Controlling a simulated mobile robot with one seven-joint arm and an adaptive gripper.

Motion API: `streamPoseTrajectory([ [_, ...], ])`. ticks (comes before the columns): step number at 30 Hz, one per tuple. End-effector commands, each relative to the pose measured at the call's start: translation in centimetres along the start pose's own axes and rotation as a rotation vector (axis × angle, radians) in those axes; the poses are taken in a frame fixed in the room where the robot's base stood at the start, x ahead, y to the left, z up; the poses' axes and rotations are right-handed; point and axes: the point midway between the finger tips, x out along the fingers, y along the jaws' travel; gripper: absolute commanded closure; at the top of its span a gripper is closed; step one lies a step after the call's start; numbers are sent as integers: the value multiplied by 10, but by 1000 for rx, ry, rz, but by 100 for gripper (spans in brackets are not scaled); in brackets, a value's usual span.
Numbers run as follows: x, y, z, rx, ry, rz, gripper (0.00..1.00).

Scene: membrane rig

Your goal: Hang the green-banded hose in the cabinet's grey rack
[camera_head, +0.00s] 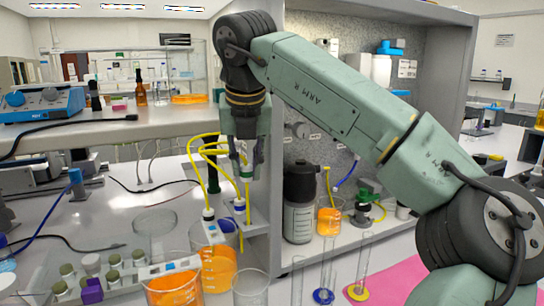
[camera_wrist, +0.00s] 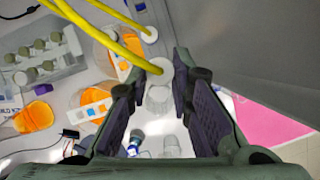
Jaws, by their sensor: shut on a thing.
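My gripper (camera_head: 244,162) points down beside the cabinet's left edge and is shut on the green-banded hose (camera_head: 247,173). The green band shows just below the fingertips, with thin yellow tubing by it. In the wrist view, the fingers of my gripper (camera_wrist: 160,88) stand some way apart, and the band is not clear there. The grey rack (camera_head: 259,228) is low on the cabinet's left side, below my gripper. White connectors on other yellow tubes (camera_head: 209,213) are at or in front of it; I cannot tell how they are seated. Whether the held hose touches the rack is unclear.
Beakers with orange liquid (camera_head: 218,268) stand close below and left of the rack. A dark-capped bottle (camera_head: 299,205) stands inside the cabinet. A vial rack (camera_head: 95,275) is at lower left. A pink mat (camera_head: 395,275) lies at right.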

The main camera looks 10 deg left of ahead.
Motion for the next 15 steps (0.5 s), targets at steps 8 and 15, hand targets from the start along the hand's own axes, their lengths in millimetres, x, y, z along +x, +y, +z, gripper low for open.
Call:
streamPoseTrajectory([
  [8, 9, 8, -4, -9, 1, 6, 100],
  [15, 19, 7, -8, -9, 2, 5, 100],
])
